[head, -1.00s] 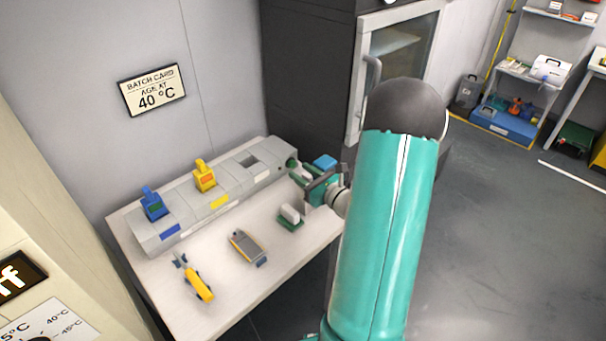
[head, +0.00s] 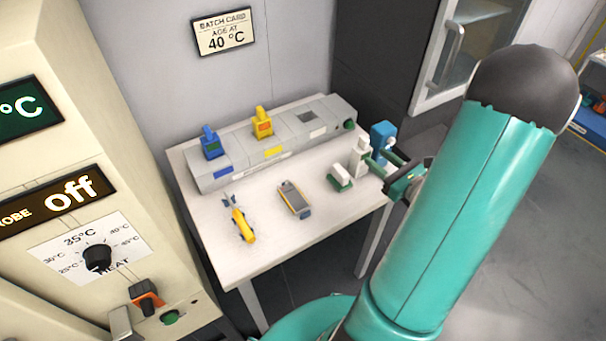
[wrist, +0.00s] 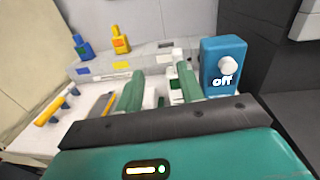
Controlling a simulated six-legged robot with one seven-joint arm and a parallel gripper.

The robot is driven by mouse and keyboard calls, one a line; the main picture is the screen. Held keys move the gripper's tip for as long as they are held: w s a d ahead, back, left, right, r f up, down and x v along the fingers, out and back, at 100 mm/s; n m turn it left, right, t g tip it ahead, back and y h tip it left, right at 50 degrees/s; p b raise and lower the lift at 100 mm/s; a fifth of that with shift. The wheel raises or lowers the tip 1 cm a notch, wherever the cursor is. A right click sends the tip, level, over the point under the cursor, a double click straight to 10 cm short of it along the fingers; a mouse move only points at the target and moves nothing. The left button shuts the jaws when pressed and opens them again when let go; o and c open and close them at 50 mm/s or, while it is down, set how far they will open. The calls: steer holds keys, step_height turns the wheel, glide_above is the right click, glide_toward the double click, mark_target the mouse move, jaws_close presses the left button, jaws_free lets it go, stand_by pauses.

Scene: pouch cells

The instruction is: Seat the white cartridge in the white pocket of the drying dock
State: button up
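The white cartridge (head: 360,157) stands upright on the table near its right end, in front of the dock's right end. The grey drying dock (head: 337,104) runs along the back of the table. Its right pocket (head: 309,117) is a dark, empty opening. My gripper (head: 373,163) is at the cartridge's right side in the head view. In the wrist view its two green fingers (wrist: 160,84) are apart, and the white cartridge (wrist: 174,80) shows by the right finger. I cannot tell whether a finger touches it.
A blue cartridge (head: 211,147) and yellow cartridge (head: 263,124) stand in the dock. A blue box reading "off" (wrist: 222,62) is close at my gripper's right. A green-and-white block (head: 340,177), grey-yellow device (head: 294,199) and yellow tool (head: 242,225) lie on the table.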

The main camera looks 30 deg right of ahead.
steer(key=a+r+n+g+y, duration=0.4)
steer(key=a+n+g, duration=0.2)
steer(key=a+n, duration=0.5)
steer(key=a+r+n+g+y, duration=0.35)
steer(key=a+n+g, duration=0.3)
steer(key=a, duration=0.85)
steer(key=s+a+r+n+h, duration=0.4)
steer(key=n+h, duration=0.5)
steer(key=n, duration=0.7)
step_height(320, 180, up, 4)
steer(key=shift+s+a+f, duration=0.2)
steer(key=shift+s+a, duration=0.15)
steer(key=shift+s, duration=0.85)
steer(key=shift+o, duration=0.6)
steer(key=shift+r+n+t+h, duration=0.25)
steer(key=shift+r+h, duration=0.05)
steer(key=shift+h, duration=0.05)
steer(key=o, duration=0.3)
steer(key=shift+r, duration=0.15)
steer(key=shift+w+d, duration=0.1)
